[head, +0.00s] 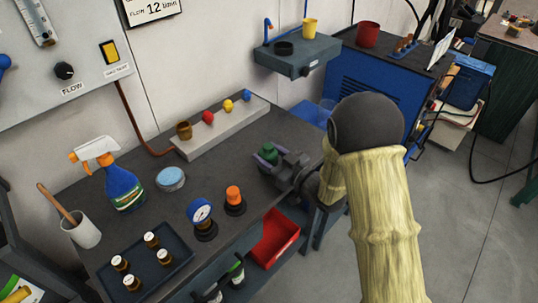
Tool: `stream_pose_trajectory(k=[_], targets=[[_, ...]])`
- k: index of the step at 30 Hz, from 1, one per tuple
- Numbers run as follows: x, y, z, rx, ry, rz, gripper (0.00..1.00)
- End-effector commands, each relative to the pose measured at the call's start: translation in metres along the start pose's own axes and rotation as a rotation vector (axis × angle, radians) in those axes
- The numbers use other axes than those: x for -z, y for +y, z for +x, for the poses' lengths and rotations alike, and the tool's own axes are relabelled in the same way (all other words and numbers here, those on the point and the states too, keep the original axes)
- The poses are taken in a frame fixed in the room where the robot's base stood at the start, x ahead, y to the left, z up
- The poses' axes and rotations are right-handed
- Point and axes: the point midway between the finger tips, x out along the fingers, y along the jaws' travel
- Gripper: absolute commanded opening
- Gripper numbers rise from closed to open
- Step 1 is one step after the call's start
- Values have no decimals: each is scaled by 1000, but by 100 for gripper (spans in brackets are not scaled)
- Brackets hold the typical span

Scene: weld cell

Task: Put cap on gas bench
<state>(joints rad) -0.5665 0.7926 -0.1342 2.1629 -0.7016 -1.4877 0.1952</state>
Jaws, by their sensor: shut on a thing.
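My gripper (268,157) is at the right end of the dark gas bench (160,225), shut on a small green cap (267,150). In this view the cap lies over the bench top near its back right. I cannot tell whether it touches the surface or hangs above it. My arm comes in from the right and hides the bench's right corner. The fingers hide part of the cap's lower side.
A pale rail (222,130) with brown, red, yellow and blue caps runs along the bench's back. An orange-topped fitting (234,197), gauge (199,212), tin (170,179), spray bottle (122,187), mug (82,232) and vial tray (165,276) stand in front.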

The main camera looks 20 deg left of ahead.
Motion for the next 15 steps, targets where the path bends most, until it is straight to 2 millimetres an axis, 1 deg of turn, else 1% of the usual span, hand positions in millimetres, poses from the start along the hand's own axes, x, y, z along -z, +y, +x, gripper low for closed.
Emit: stream_pose_trajectory(k=[7,8,9,10,11,15], targets=[[-2,0,0,0,0,0,25],[-1,0,0,0,0,0,53],[-1,0,0,0,0,0,61],[-1,0,0,0,0,0,67],[-1,0,0,0,0,0,71],[-1,0,0,0,0,0,71]])
